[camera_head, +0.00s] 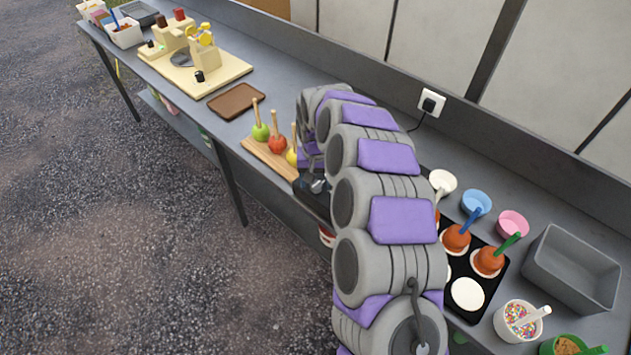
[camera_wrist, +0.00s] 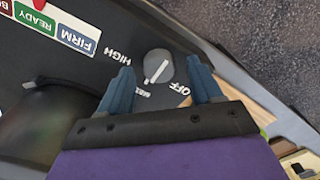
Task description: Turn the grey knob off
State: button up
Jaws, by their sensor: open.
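The grey knob (camera_wrist: 157,66) sits on a dark panel (camera_wrist: 110,25) in the wrist view. White lettering around it reads HIGH, OFF and a partly hidden word between them. The knob's white line slants, its lower end towards the partly hidden word rather than OFF. My gripper (camera_wrist: 160,68) is open, with one blue finger on each side of the knob; I cannot tell whether either touches it. In the head view the knob (camera_head: 317,186) shows small on the dark unit beside my arm, which hides much of the unit and my fingers.
Candied apples stand on a wooden board (camera_head: 262,160) just left of the unit. A brown tray (camera_head: 236,101) lies beyond. Right of my arm are a black tray (camera_head: 487,298) of apples, small bowls and a grey bin (camera_head: 570,268). A wall socket (camera_head: 431,103) is behind.

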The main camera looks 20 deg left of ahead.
jog(key=shift+f, duration=0.35)
jog(key=shift+c, duration=0.3)
jog(key=c, duration=1)
jog(key=shift+d+r+n+p, duration=0.1)
jog(key=shift+n+p, duration=0.25)
jog(key=shift+n, duration=0.05)
jog(key=n+p, duration=0.2)
jog(key=shift+n, duration=0.4)
jog(key=n+p, duration=0.2)
jog(key=n, duration=0.1)
jog(key=shift+n, duration=0.4)
jog(key=n+p, duration=0.2)
jog(key=n, duration=0.4)
jog(key=shift+n, duration=0.4)
